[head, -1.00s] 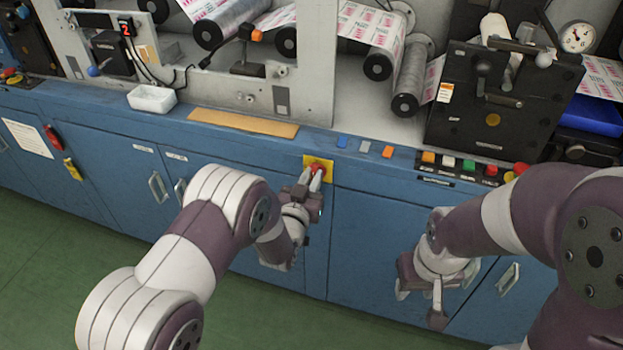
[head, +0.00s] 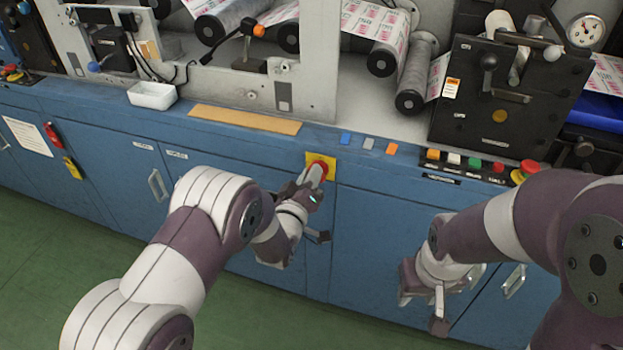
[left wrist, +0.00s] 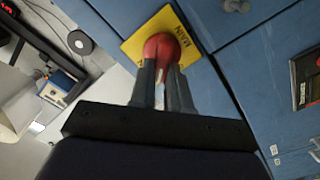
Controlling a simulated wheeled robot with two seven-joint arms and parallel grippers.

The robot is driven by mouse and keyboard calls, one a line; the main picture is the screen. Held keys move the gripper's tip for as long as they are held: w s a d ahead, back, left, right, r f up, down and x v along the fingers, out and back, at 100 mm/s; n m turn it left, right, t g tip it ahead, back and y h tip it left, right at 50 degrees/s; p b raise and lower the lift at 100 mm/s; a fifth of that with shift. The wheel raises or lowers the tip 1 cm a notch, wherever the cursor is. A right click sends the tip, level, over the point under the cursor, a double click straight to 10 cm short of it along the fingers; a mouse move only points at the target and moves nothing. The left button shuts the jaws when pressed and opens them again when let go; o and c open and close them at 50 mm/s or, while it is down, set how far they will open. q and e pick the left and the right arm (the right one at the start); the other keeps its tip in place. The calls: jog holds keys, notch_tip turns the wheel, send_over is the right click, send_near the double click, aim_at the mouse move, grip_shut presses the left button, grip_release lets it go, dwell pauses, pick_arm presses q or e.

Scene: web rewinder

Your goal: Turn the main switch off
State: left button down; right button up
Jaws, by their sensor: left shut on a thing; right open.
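The main switch is a red knob (head: 320,165) on a yellow plate (head: 329,159) on the blue cabinet front. In the left wrist view the red knob (left wrist: 160,44) shows against the yellow plate (left wrist: 133,46), which carries the letters "MAIN". My left gripper (head: 314,174) is shut on the knob, with its fingers on either side of it in the left wrist view (left wrist: 166,72). The fingers hide part of the knob. My right gripper (head: 422,302) is open and empty, low in front of the cabinet on the right.
A row of coloured buttons (head: 474,163) and a red emergency button (head: 529,167) lie right along the cabinet's top edge. A white tray (head: 152,95) and a tan strip (head: 245,119) lie left. Cabinet door handles (head: 158,185) stick out. Green floor is open at lower left.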

pick_arm(q)
jog(key=shift+a+f+n+b, duration=0.15)
jog(key=shift+n+b, duration=0.3)
jog(key=shift+n, duration=1.15)
jog(key=shift+f+n+b, duration=0.2)
jog(key=shift+n+b, duration=0.25)
jog(key=shift+n, duration=1.15)
jog(key=shift+a+f+n+b, duration=0.15)
jog(key=shift+n+b, duration=0.3)
jog(key=shift+n, duration=1.15)
jog(key=shift+d, duration=0.1)
jog(key=c, duration=1.1)
grip_release()
jog(key=p+v, duration=0.1)
jog(key=v, duration=1.1)
jog(key=shift+s, duration=0.3)
